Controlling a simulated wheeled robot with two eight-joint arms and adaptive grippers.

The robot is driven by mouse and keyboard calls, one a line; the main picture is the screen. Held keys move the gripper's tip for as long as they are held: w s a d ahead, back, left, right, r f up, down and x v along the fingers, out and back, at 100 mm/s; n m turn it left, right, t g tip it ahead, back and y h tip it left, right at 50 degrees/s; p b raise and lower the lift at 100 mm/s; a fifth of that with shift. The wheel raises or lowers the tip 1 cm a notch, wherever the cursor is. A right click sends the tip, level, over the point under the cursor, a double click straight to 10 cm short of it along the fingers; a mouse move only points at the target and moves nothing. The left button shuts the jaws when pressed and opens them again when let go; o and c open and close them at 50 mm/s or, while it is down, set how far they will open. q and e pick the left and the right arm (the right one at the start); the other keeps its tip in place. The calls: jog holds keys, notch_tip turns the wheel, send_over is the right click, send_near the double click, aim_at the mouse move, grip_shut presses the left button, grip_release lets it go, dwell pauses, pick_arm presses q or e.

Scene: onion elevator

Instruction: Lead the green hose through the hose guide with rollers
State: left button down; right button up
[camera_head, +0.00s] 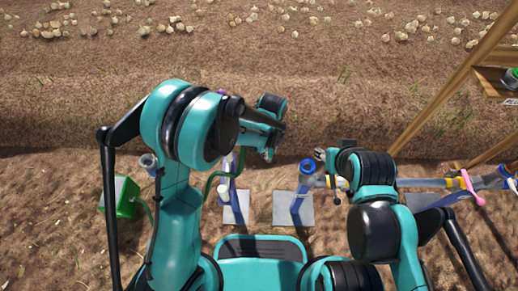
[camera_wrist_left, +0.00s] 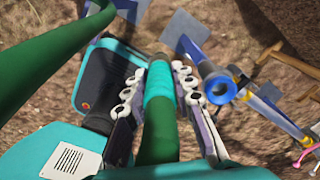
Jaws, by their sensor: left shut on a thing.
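The green hose (camera_wrist_left: 158,140) shows large in the left wrist view, with a teal band and a copper-coloured end. My left gripper (camera_wrist_left: 158,82) is shut on it at the band, with fingers on both sides. In the head view, the hose (camera_head: 211,180) curves beneath my left forearm. A blue stand with white parts (camera_head: 225,188), possibly the roller guide, is partly hidden by that arm; the rollers are not clear. My left gripper (camera_head: 269,150) is above and right of this stand. My right gripper (camera_head: 324,157) is near the blue-mouthed pipe; its jaw opening is unclear.
The blue-mouthed pipe (camera_head: 307,168) stands on a grey plate (camera_head: 293,209) and also shows in the left wrist view (camera_wrist_left: 219,87). A pipe with a pink handle (camera_head: 471,187) extends right. A green box (camera_head: 119,196) lies left. Wooden beams (camera_head: 452,80) rise at right.

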pick_arm(q)
jog(key=d, duration=1.5)
jog(key=shift+b, duration=0.4)
